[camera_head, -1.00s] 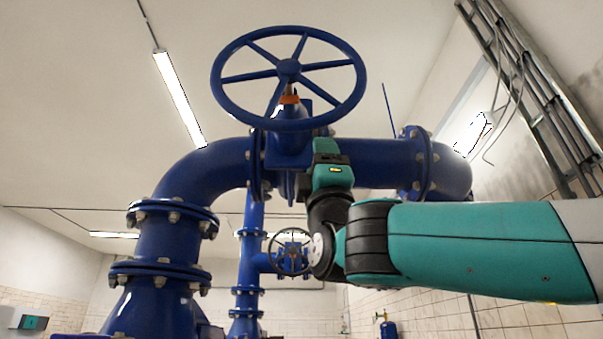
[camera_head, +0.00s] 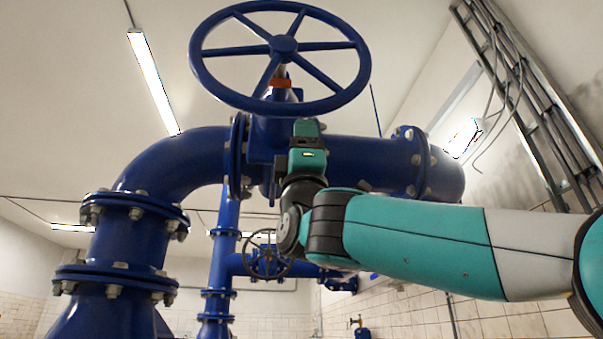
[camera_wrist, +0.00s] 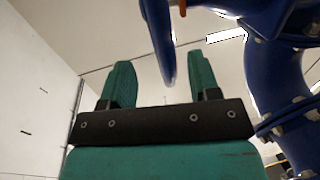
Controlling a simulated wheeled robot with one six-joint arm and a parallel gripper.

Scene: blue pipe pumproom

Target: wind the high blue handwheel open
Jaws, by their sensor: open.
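The high blue handwheel (camera_head: 284,44) is a spoked wheel at the top of the head view, above an orange collar (camera_head: 279,83) on the valve stem. My gripper (camera_head: 306,128) is just below the near part of its rim, pointing up. In the wrist view the two green fingers of my gripper (camera_wrist: 161,68) are apart. A blue stretch of the wheel rim (camera_wrist: 162,45) appears between them, its lower end near fingertip height. I cannot tell whether it touches either finger. Nothing is gripped.
A thick blue pipe (camera_head: 370,165) with bolted flanges runs right behind my gripper and bends down at the left. A smaller handwheel (camera_head: 267,262) sits lower and farther back. Cable trays (camera_head: 530,100) line the right wall. Free air surrounds the upper wheel.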

